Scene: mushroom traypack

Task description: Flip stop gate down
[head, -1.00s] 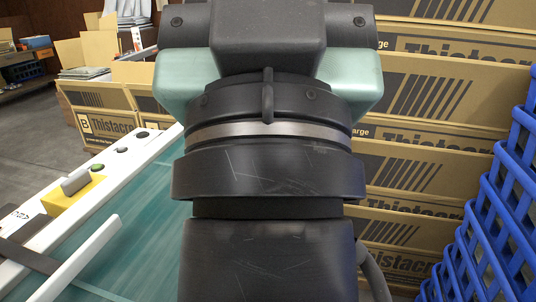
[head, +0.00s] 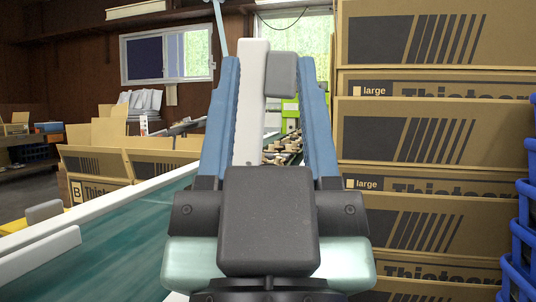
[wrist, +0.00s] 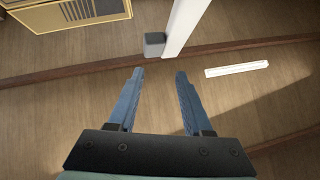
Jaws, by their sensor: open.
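A white upright bar (head: 250,110) with a grey block (head: 281,75) at its upper right side shows between the fingers in the head view. The bar (wrist: 185,25) and block (wrist: 155,44) also show in the wrist view, beyond the fingertips. This looks like the raised stop gate, but its foot is hidden behind my gripper. My gripper (head: 268,62) points up with its blue fingers apart and nothing held. In the wrist view its fingertips (wrist: 160,73) are short of the block, with a visible gap.
A green conveyor belt (head: 140,235) with white side rails runs at the left. A yellow block (head: 14,221), a grey lever (head: 44,211) and a white bar (head: 40,256) sit there. Stacked cartons (head: 435,130) and blue crates (head: 520,240) crowd the right.

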